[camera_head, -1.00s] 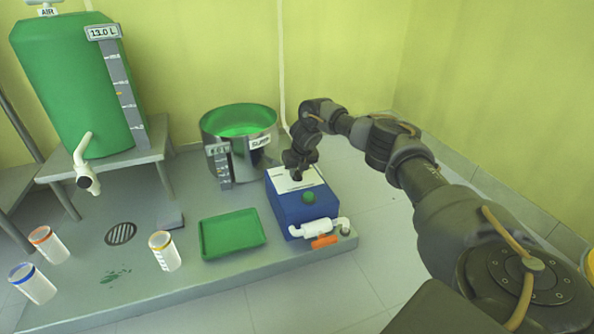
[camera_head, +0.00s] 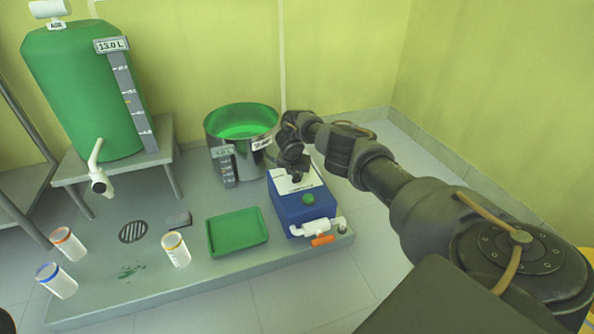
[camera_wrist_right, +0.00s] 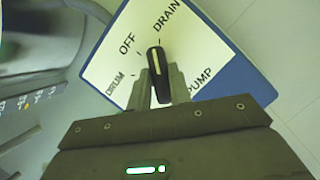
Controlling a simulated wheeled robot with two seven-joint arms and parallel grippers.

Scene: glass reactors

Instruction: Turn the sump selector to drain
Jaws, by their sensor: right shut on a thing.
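The sump selector is a dark knob (camera_wrist_right: 158,77) with a pale pointer line, on a white label plate (camera_wrist_right: 195,45) on top of the blue box (camera_head: 300,208). The plate reads DRUM, OFF, DRAIN and PUMP. The pointer aims up in the wrist view, between the words OFF and DRAIN; I cannot tell if it sits exactly on a mark. My right gripper (camera_wrist_right: 160,88) is shut on the knob, one finger on each side. In the head view, the right gripper (camera_head: 297,178) is above the box and hides the knob. My left gripper is not in view.
The steel sump pot (camera_head: 241,150) with green liquid stands behind the box. A green tray (camera_head: 237,231) lies left of it. An orange-handled valve (camera_head: 320,228) is on the box's front. Several jars, including a yellow-banded one (camera_head: 176,252), stand left, below the green tank (camera_head: 80,95).

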